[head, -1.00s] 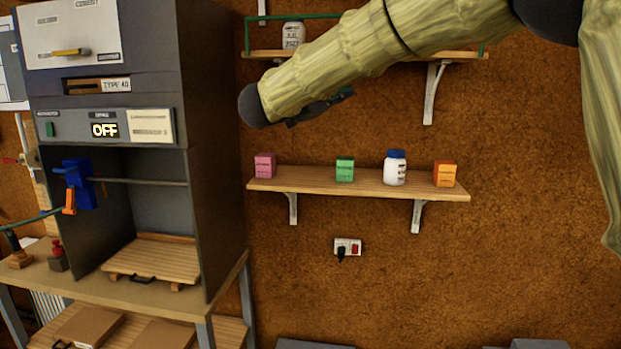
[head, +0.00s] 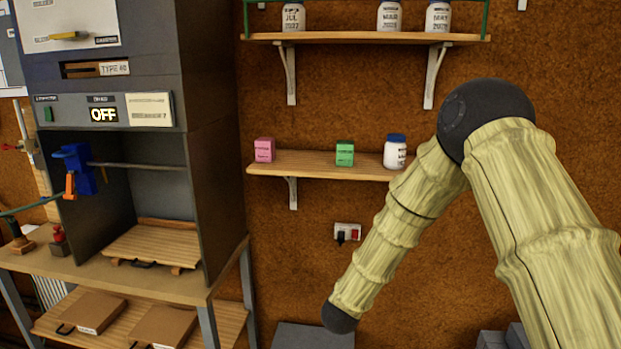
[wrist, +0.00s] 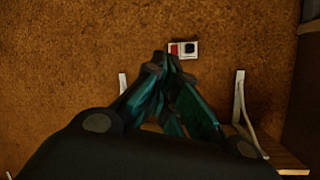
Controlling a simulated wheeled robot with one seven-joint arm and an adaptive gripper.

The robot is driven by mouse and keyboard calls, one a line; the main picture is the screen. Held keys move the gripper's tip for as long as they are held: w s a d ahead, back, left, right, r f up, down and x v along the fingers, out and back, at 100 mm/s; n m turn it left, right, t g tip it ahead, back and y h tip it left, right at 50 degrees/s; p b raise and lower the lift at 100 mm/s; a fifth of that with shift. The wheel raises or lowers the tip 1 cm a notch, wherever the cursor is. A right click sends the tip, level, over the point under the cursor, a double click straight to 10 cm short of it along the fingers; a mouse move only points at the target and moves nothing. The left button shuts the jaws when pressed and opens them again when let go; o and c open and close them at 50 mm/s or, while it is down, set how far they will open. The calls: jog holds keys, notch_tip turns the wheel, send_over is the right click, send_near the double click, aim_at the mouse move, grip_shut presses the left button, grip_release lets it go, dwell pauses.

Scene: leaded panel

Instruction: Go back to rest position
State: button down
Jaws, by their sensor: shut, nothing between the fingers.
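My gripper (wrist: 170,62) shows in the wrist view, its dark teal fingers drawn together at the tips with nothing held. Beyond the tips is the brown wall with a socket plate (wrist: 184,49) bearing a red part and a dark part. In the head view my arm, in a pale yellow ribbed cover, bends at a dark elbow on the right and slopes down to the lower middle. The fingers cannot be made out there.
A lower shelf (head: 290,167) holds a pink box (head: 264,150), a green box (head: 345,153) and a white jar (head: 395,155); my arm covers its right end. An upper shelf (head: 350,39) holds jars. A grey cabinet (head: 212,150) stands left on a bench (head: 50,260). Grey blocks (head: 295,335) sit below.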

jog(key=s+d+f+n+g+y, duration=0.2)
jog(key=s+d+f+g, duration=0.1)
jog(key=s+f, duration=0.9)
jog(key=s+d+f+n+g+y, duration=0.1)
jog(key=s+d+f+n+g, duration=0.15)
jog(key=s+f, duration=1)
jog(key=s+d+f+g, duration=0.1)
jog(key=s+f+g, duration=0.1)
jog(key=s, duration=0.7)
jog(key=s+d+f+n+g, duration=0.1)
jog(key=s+d+f+g, duration=0.1)
jog(key=s, duration=0.8)
jog(key=s+d+f+n+g+y, duration=0.1)
jog(key=s+d+f+g, duration=0.1)
jog(key=s, duration=0.8)
jog(key=shift+f+g+b, duration=0.45)
jog(key=shift+f+g, duration=0.4)
jog(key=shift+f, duration=0.1)
jog(key=shift+s, duration=0.1)
